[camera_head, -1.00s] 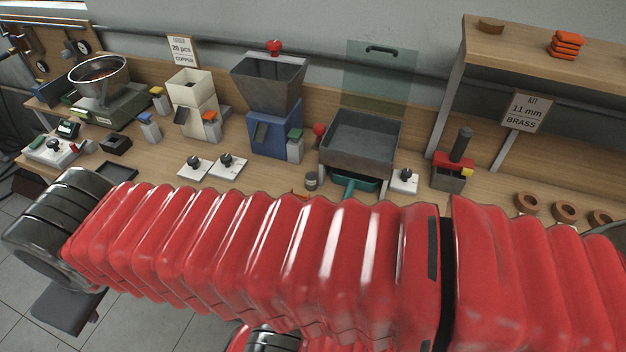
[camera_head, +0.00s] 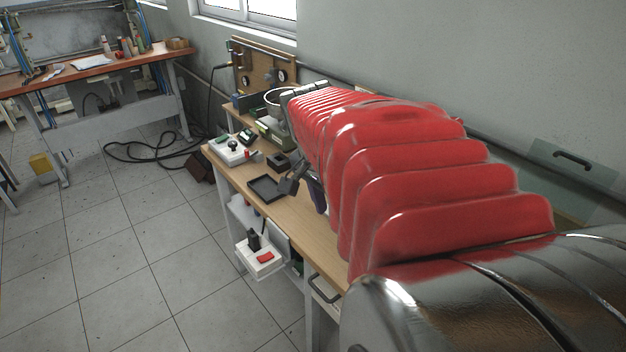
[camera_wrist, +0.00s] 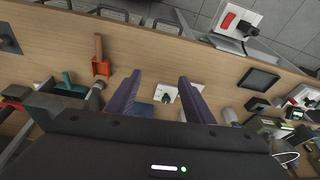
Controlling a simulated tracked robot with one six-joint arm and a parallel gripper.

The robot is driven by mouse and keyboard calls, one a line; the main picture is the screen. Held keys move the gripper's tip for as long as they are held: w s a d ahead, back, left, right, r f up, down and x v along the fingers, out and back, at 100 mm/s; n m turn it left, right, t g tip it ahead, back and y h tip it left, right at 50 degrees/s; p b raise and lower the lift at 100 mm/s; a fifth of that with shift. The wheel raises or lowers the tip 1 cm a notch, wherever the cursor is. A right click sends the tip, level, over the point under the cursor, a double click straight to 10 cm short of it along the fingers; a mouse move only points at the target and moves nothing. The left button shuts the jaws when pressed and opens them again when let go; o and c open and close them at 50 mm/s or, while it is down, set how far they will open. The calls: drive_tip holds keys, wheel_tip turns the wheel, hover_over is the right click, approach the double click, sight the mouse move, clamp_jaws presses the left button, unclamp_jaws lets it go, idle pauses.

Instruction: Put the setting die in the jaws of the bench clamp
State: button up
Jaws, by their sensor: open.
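My gripper (camera_wrist: 160,78) is open in the wrist view. Its two purple fingers stand apart with nothing held between them, above the wooden bench. Beyond and between them is a white plate with a black knob (camera_wrist: 168,93). In the head view my gripper (camera_head: 308,190) is partly hidden behind my red bellows arm, over the bench's front part. I cannot pick out the setting die or the bench clamp for certain. A small black block (camera_head: 278,161) sits on the bench behind a shallow black tray (camera_head: 267,188). My arm hides most of the bench.
The tiled floor at left is mostly open.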

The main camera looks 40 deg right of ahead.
drive_tip(key=s+d+f+m+g, duration=0.2)
drive_tip(key=s+d+m, duration=0.5)
drive_tip(key=d, duration=0.3)
drive_tip(key=s+d+f+m+g+y, duration=0.1)
drive_tip(key=s+d+m+g, duration=0.1)
drive_tip(key=s+d+m, duration=0.5)
drive_tip(key=s+d, duration=0.1)
drive_tip(key=d, duration=0.2)
drive_tip(key=shift+f+g+y, duration=0.3)
drive_tip(key=shift+f, duration=0.1)
drive_tip(key=x, duration=0.8)
drive_tip(key=shift+f, duration=0.35)
drive_tip(key=shift+w+a+x, duration=0.1)
drive_tip(key=shift+x, duration=1.2)
drive_tip(key=shift+w+a+x, duration=0.15)
drive_tip(key=shift+x, duration=1.1)
drive_tip(key=shift+f, duration=0.15)
drive_tip(key=shift+c, duration=0.2)
